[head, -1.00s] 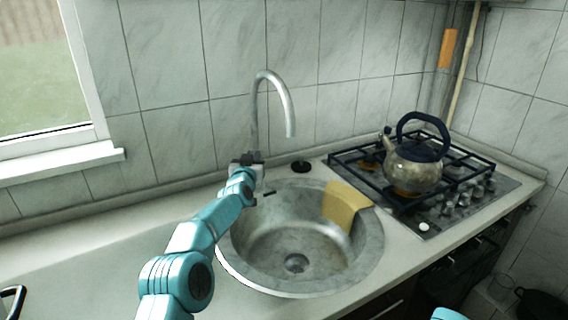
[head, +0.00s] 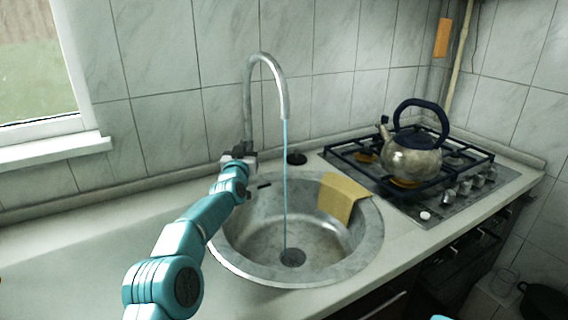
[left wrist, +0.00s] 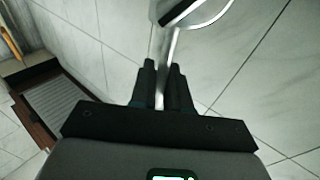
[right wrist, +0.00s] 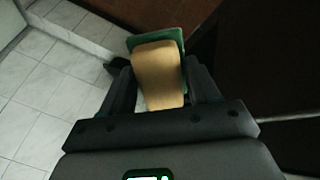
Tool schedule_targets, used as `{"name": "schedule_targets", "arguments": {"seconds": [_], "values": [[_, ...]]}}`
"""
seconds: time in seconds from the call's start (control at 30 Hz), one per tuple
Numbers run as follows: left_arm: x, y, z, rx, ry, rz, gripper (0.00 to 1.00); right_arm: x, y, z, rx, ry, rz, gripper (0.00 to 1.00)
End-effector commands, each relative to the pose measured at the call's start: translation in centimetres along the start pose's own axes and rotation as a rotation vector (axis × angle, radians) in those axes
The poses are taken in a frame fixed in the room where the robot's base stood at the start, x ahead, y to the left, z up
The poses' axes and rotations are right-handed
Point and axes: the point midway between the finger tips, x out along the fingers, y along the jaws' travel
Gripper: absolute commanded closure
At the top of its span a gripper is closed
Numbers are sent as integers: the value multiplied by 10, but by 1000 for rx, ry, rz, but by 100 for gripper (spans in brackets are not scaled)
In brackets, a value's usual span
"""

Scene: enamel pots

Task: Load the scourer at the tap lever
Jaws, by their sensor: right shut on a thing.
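The tap (head: 281,92) is a tall curved metal spout behind the sink (head: 225,260). A thin stream of water (head: 286,190) runs from it to the drain. My left gripper (head: 238,153) is at the foot of the tap, where it hides the lever. In the left wrist view its fingers (left wrist: 161,88) are close together, with a pale metal rod (left wrist: 170,48) between them; I cannot tell whether they grip it. My right gripper (right wrist: 158,88) is shut on the scourer (right wrist: 158,72), yellow with a green face, held over the floor.
A yellow cloth (head: 342,198) hangs over the sink's right rim. A kettle (head: 411,158) with a dark handle stands on the hob (head: 457,190) at the right. A small black round thing (head: 296,158) sits behind the sink. The counter (head: 80,240) left of the sink is clear.

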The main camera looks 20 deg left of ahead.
Motion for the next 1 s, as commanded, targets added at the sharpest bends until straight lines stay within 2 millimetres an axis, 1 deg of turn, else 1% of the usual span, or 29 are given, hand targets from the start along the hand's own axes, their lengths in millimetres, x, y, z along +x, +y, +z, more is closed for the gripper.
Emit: {"name": "schedule_targets", "arguments": {"seconds": [0.03, 0.37, 0.53, 0.77, 1.0], "values": [[0, 0, -3, 0, 5, -1, 71, 0, 0, 0, 0, 0, 0, 63], [-1, 0, -1, 0, 2, -1, 71, 1, 0, 0, 0, 0, 0, 63], [-10, -1, 0, 0, 2, -1, 71, 7, -3, 3, 0, 0, 0, 63], [-40, 0, 0, 0, 1, 0, 71, 19, -8, 7, 0, 0, 0, 63], [-80, 0, -1, 0, 3, 0, 71, 28, -11, 10, 0, 0, 0, 63]]}}
